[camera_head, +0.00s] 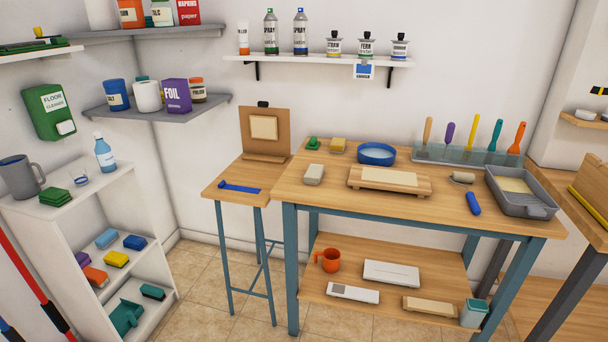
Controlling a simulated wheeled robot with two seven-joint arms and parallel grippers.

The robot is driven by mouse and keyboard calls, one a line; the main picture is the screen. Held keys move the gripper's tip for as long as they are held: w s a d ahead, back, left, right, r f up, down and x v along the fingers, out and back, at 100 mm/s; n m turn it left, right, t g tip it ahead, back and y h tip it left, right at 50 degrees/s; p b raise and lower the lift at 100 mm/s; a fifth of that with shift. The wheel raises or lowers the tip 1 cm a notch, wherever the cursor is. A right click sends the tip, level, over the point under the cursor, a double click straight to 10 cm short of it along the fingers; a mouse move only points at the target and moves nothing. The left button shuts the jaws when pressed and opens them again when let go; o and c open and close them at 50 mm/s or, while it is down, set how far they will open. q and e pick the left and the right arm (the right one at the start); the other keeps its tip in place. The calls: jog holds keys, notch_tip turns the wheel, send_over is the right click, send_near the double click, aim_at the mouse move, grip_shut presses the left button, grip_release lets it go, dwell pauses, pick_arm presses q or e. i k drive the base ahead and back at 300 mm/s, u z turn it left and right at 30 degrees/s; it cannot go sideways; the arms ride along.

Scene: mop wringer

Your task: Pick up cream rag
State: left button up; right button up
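No thing in the camera_head view is plainly a cream rag. A flat cream piece (389,177) lies on a low wooden board (360,186) in the middle of the workbench; I cannot tell if it is cloth. A small cream-grey roll (462,177) lies right of the board. A pale block (313,174) sits left of it. A cream square (264,128) is upright on a brown backboard (285,137) on the small side table. Neither of my grippers is in view.
The workbench (400,222) holds a blue bowl (376,154), a grey paint tray (520,194), a blue cylinder (473,203) and a rack of colored-handled tools (468,148). Its front strip is mostly clear. A white shelf unit (88,210) stands at left.

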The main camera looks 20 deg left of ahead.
aim_at(314, 173)
jog(key=u, duration=1.6)
jog(key=i, duration=2.15)
jog(key=z, duration=3.05)
